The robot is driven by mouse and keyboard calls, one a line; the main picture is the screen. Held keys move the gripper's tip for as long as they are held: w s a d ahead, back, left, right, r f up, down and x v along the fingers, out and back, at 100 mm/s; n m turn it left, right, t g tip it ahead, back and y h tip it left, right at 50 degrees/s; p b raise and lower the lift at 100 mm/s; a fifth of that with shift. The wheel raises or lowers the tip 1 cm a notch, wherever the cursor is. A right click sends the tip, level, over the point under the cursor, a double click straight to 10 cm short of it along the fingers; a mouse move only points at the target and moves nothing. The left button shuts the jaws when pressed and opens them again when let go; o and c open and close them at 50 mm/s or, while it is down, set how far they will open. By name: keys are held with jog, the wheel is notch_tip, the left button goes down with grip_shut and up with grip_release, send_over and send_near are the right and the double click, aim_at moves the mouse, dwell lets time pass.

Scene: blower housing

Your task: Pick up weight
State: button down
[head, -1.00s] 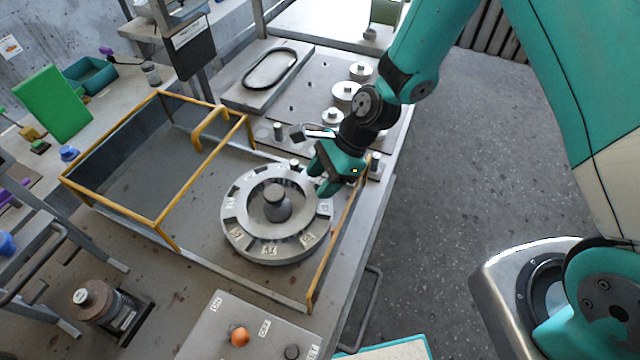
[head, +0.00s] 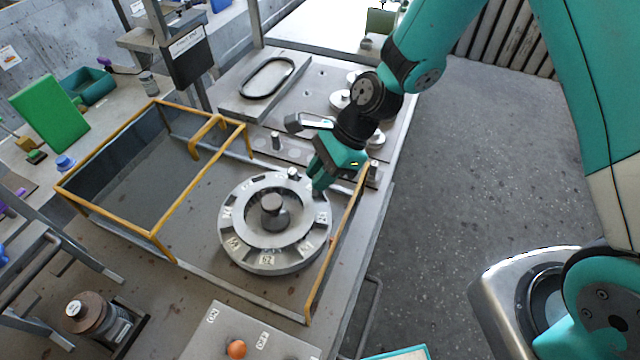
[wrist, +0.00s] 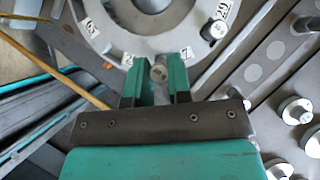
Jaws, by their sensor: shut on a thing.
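My gripper (head: 318,186) is at the right rim of the round grey numbered ring (head: 240,253) in the head view. In the wrist view its two teal fingers (wrist: 159,76) are closed on a small round grey metal weight (wrist: 159,70), seen from its top. In the wrist view the weight overlaps the ring's edge between number labels. In the head view the fingers hide it, and I cannot tell its height above the ring. A similar small metal piece (head: 292,173) stands on the ring's far rim and also shows in the wrist view (wrist: 214,30).
A yellow rail (head: 338,240) runs close to the right of the ring. A thick knob (head: 273,205) stands at the ring's centre. Several round weights (head: 340,99) sit on the plate behind my gripper. A control box (head: 236,349) with an orange button is in front.

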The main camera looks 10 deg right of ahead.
notch_tip(320, 180, up, 21)
jog(key=p, duration=0.4)
jog(key=shift+p, duration=0.4)
